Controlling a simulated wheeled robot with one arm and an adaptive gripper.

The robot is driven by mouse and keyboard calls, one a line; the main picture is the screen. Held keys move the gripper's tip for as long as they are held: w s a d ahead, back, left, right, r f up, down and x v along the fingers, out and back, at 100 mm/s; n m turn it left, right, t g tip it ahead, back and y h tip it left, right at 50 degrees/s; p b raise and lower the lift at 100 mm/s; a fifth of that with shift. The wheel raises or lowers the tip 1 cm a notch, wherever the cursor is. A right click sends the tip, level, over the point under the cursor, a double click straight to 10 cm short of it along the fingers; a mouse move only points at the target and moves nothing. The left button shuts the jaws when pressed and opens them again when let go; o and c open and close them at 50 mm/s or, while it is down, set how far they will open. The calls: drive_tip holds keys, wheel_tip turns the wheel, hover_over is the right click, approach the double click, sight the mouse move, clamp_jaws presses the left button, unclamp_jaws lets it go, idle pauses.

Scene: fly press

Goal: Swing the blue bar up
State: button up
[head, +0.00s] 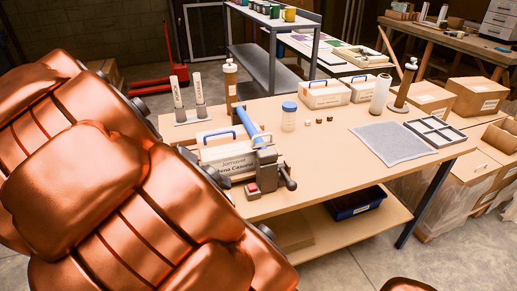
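The blue bar (246,122) is on the near side of the wooden workbench, on the press. It slants from its upper left end down to a grey metal block (266,157) at the lower right. The press has a red square part (252,187) and a dark knob or handle at its right side. My copper-coloured arm (130,190) fills the left of the head view and hides the bench's left edge and part of the press area. I cannot make out my gripper or its fingers.
White labelled boxes (326,95) with blue handles, a lidded jar (289,117), bottles and small pieces stand on the bench. A grey mat (394,142) and a divided tray (435,132) lie at the right. Cardboard boxes (478,95) stand beyond. The bench's front middle is clear.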

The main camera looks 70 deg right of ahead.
drive_tip(key=w+d+f+m+g+h+b, duration=0.1)
drive_tip(key=w+d+m+g+h+b, duration=0.2)
drive_tip(key=d+m+b, duration=0.65)
drive_tip(key=m+g+h, duration=0.3)
drive_tip(key=g, duration=0.1)
approach(259, 136)
drive_tip(key=x, duration=1)
drive_tip(key=shift+d+f+p, duration=0.1)
drive_tip(key=shift+d+p, duration=0.15)
drive_tip(key=shift+p, duration=0.15)
drive_tip(key=shift+w, duration=0.1)
clamp_jaws()
